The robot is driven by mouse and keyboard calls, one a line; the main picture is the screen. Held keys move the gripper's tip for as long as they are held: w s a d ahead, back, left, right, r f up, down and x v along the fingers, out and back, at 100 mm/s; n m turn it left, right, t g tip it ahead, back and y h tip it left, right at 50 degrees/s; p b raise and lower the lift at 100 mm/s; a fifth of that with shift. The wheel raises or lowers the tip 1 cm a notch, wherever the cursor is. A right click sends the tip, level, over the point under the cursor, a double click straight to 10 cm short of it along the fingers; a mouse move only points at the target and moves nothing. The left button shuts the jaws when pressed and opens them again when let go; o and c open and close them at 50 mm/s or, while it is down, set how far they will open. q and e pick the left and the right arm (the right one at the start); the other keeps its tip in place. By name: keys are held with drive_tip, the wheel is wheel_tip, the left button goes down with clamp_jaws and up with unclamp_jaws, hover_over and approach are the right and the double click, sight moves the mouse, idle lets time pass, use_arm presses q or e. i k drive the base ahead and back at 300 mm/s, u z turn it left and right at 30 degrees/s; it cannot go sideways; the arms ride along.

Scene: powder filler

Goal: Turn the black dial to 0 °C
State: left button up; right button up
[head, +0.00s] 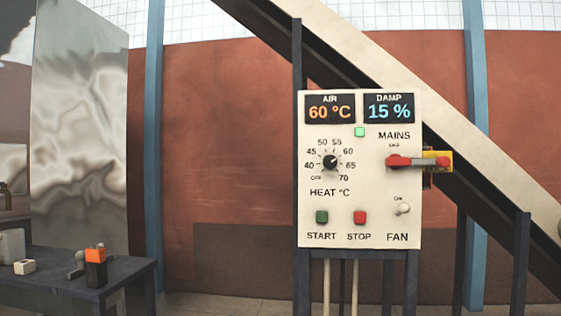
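The black dial (330,162) is on the cream control panel (310,215), above the label HEAT °C. Its scale reads OFF, 40, 45, 50, 55, 60, 65 and 70; no 0 mark shows. Its pointer seems to face the upper right, near 60, but it is small. The AIR display (330,108) reads 60 °C. Neither gripper is in view.
The panel also bears a DAMP display (389,108) at 15 %, a red MAINS lever (398,161), a green START button (322,217), a red STOP button (359,217) and a FAN switch (403,208). A dark table (120,270) stands at left.

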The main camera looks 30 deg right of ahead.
sight(330, 161)
drive_tip(key=u, duration=0.1)
drive_tip(key=i, duration=0.9)
drive_tip(key=z, duration=0.4)
